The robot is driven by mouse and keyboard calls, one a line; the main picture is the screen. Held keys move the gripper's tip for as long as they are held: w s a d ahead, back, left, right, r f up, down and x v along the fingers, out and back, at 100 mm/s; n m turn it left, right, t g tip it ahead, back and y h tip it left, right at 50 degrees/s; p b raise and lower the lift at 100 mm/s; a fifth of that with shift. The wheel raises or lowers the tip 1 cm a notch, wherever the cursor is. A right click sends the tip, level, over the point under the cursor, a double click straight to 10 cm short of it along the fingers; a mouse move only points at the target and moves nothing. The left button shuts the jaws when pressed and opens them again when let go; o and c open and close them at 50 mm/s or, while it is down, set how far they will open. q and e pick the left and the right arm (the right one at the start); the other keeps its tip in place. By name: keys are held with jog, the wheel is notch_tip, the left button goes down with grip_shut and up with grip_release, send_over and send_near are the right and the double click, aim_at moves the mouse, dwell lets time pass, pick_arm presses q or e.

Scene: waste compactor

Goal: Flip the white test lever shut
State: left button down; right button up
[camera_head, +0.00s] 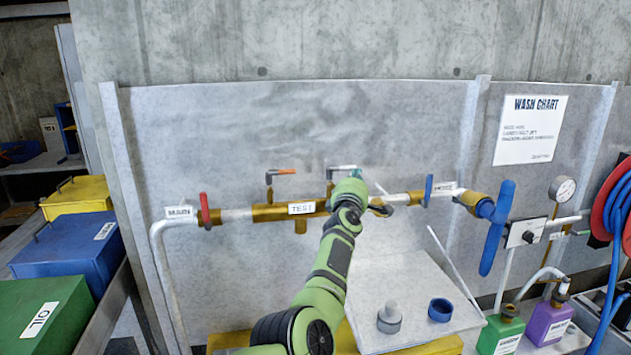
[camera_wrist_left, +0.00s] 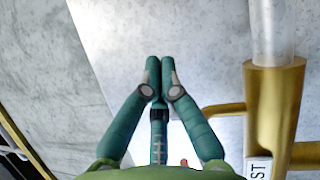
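The test lever's dark bracket (camera_head: 329,173) rises from the brass pipe in the head view, just right of the TEST label (camera_head: 301,208). Its handle seems to run sideways to the right, and teal and pale parts overlap there, so I cannot clearly separate handle from finger. My left gripper (camera_head: 346,170) is at this lever, above the pipe; its green wrist hides part of the pipe. In the left wrist view its teal fingers (camera_wrist_left: 160,68) meet at the tips with nothing visible between them. A brass stem (camera_wrist_left: 226,108) stands right of the fingers; contact cannot be told. My right gripper is out of view.
An orange-handled lever (camera_head: 283,172) stands left on the same pipe. A red valve handle (camera_head: 205,209) and a blue one (camera_head: 428,190) flank the run. A large blue handle (camera_head: 496,228) is further right. A pale sloped panel (camera_head: 420,285) lies below with small parts on it.

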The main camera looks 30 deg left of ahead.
pick_arm(q)
jog(key=shift+w+a+n+y, duration=0.15)
jog(key=shift+w+n+y, duration=0.2)
jog(key=shift+y, duration=0.35)
jog(key=shift+s+f, duration=0.1)
jog(key=shift+s, duration=0.05)
